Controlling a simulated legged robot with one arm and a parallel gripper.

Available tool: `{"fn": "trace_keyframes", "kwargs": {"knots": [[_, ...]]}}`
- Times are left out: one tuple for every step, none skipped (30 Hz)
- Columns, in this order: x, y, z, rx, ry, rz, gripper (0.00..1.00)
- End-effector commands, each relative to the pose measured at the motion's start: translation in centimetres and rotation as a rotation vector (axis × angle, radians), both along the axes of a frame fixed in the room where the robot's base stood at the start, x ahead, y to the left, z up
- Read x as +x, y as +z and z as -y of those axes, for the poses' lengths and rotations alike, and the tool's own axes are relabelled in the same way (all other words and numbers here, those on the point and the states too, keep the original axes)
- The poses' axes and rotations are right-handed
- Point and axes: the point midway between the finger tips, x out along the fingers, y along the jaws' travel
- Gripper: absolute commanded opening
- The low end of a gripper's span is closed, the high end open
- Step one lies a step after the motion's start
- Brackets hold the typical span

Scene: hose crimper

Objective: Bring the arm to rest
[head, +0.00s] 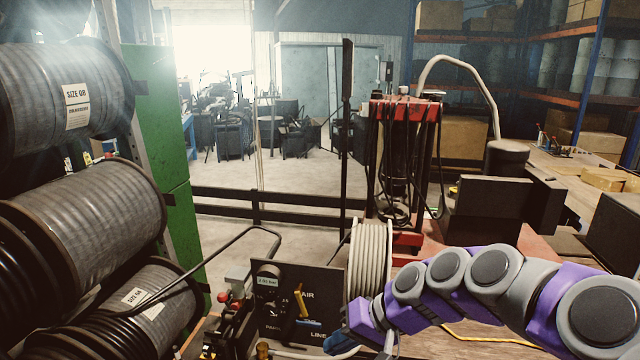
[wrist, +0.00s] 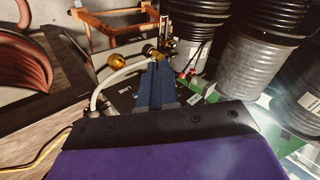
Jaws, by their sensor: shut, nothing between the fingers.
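My arm (head: 487,270), purple and grey, reaches in from the right in the head view, bent low over the bench. My gripper (head: 338,343) is at the bottom middle, in front of the dark AIR/LINE panel (head: 325,290) and partly cut by the frame edge. In the wrist view the blue fingers of my gripper (wrist: 157,72) lie together and hold nothing. They point toward the panel (wrist: 122,98) and the fittings behind it. I cannot tell how far the fingertips are from the panel.
Hose reels (head: 95,210) fill the left side. A pale hose coil (head: 370,258) stands close behind my gripper. A red rack with black hoses (head: 405,125) and a dark machine (head: 492,205) stand beyond. A yellow cable (head: 490,339) lies on the bench. Open floor (head: 225,232) shows behind.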

Motion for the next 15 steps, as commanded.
{"fn": "trace_keyframes", "kwargs": {"knots": [[-2.5, 0.2, -0.4, -0.057, 0.039, -0.006, 0.00], [-4.0, 0.2, -0.4, -0.089, 0.058, -0.014, 0.00], [-6.0, -0.1, -0.4, -0.136, 0.084, -0.032, 0.00], [-7.4, -0.3, -0.3, -0.170, 0.099, -0.044, 0.00], [-8.8, -0.4, 0.0, -0.206, 0.109, -0.052, 0.00], [-10.6, -0.8, 0.4, -0.255, 0.121, -0.070, 0.00], [-12.0, -1.2, 0.8, -0.291, 0.129, -0.085, 0.00], [-13.4, -1.5, 1.3, -0.329, 0.134, -0.098, 0.00], [-15.1, -1.9, 2.0, -0.377, 0.137, -0.120, 0.00], [-16.5, -2.3, 2.7, -0.415, 0.136, -0.138, 0.00], [-17.8, -2.6, 3.3, -0.449, 0.133, -0.157, 0.00], [-19.4, -3.0, 4.3, -0.495, 0.124, -0.179, 0.00], [-20.5, -3.3, 5.0, -0.526, 0.116, -0.196, 0.00], [-21.7, -3.6, 5.7, -0.558, 0.107, -0.213, 0.00], [-23.2, -4.0, 6.6, -0.593, 0.094, -0.240, 0.00]]}}
